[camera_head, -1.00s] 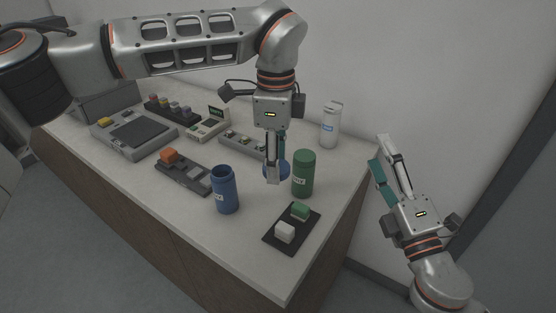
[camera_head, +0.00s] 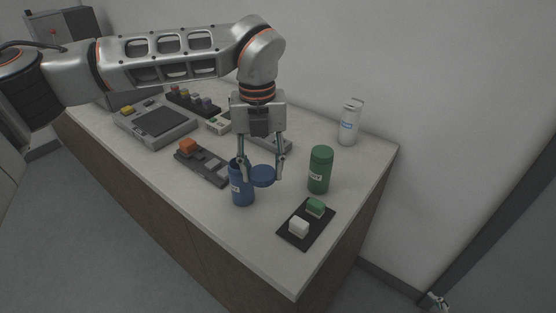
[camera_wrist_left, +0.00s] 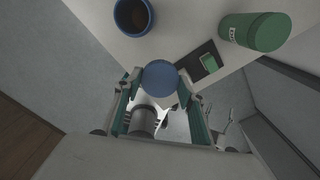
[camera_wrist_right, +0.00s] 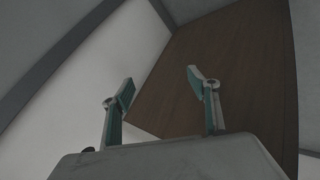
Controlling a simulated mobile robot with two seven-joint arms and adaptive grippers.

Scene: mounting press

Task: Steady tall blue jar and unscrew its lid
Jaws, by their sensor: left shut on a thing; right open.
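The tall blue jar (camera_head: 240,190) stands upright on the counter, its upper part partly behind a finger of my left gripper. In the left wrist view the jar (camera_wrist_left: 133,15) is open at the top, with a brown inside. My left gripper (camera_head: 262,177) is shut on the round blue lid (camera_head: 263,173), held beside the jar on its right. The lid (camera_wrist_left: 160,78) also shows between the fingers in the left wrist view, apart from the jar's mouth. My right gripper (camera_wrist_right: 160,92) is open and empty, away from the counter; only its tips (camera_head: 437,300) show at the head view's lower right.
A green jar (camera_head: 320,170) stands to the right, with a white bottle (camera_head: 349,122) behind it. A black mat (camera_head: 295,238) with a green block and a white block lies at the front right. A dark tray (camera_head: 214,171) and grey devices (camera_head: 155,122) stand to the left.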

